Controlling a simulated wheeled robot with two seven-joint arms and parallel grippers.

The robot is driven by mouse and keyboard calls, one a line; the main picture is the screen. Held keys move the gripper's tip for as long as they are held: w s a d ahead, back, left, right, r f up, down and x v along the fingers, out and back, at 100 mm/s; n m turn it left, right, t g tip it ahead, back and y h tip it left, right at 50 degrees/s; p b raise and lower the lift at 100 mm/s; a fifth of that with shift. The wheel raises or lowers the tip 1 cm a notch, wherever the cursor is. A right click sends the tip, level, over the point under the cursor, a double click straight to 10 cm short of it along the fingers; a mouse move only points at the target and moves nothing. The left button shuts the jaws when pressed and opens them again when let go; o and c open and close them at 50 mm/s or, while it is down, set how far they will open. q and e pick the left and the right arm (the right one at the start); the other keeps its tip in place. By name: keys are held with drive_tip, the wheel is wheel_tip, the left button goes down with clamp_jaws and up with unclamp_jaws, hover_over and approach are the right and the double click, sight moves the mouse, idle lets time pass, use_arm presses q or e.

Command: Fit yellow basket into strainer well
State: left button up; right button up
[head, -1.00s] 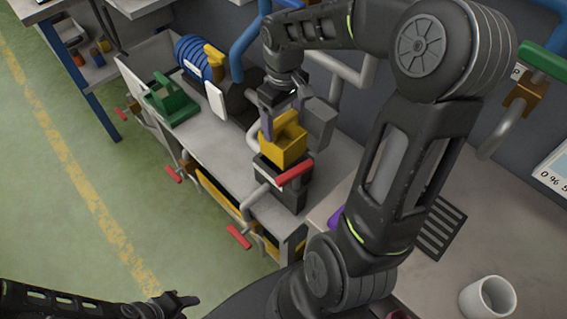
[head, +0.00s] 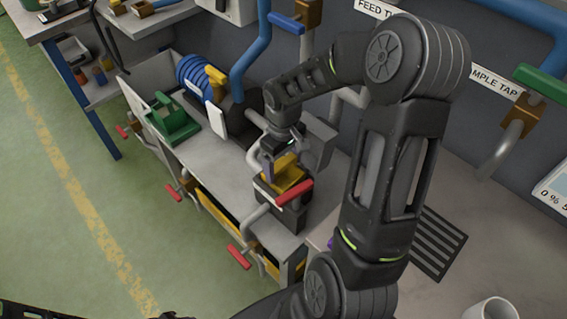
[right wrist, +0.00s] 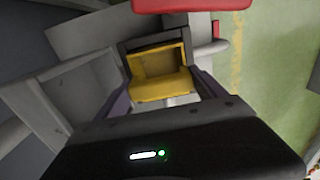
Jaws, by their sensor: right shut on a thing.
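The yellow basket (head: 290,174) is at the mouth of the dark strainer well (head: 294,214) on the grey bench. Its upper part shows above the well's rim, and its lower part is hidden. My right gripper (head: 282,170) points down from above and is shut on the basket. In the right wrist view the basket (right wrist: 160,88) sits between the two fingers, framed by the dark walls of the well (right wrist: 152,42). I cannot tell whether it is fully seated. Only a dark sliver of my left gripper (head: 176,316) shows at the bottom edge.
A red-handled valve (head: 294,192) stands close in front of the well. A grey open lid (head: 318,143) stands behind it. A green part (head: 176,122) and a blue ribbed housing (head: 198,76) are farther left. Pipes run along the back wall.

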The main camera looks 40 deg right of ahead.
drive_tip(key=shift+f+b, duration=0.6)
drive_tip(key=o, duration=2)
drive_tip(key=shift+o, duration=0.2)
drive_tip(key=shift+r+p, duration=0.5)
drive_tip(key=shift+r, duration=0.05)
wheel_tip(320, 180, up, 12)
drive_tip(key=shift+r, duration=0.1)
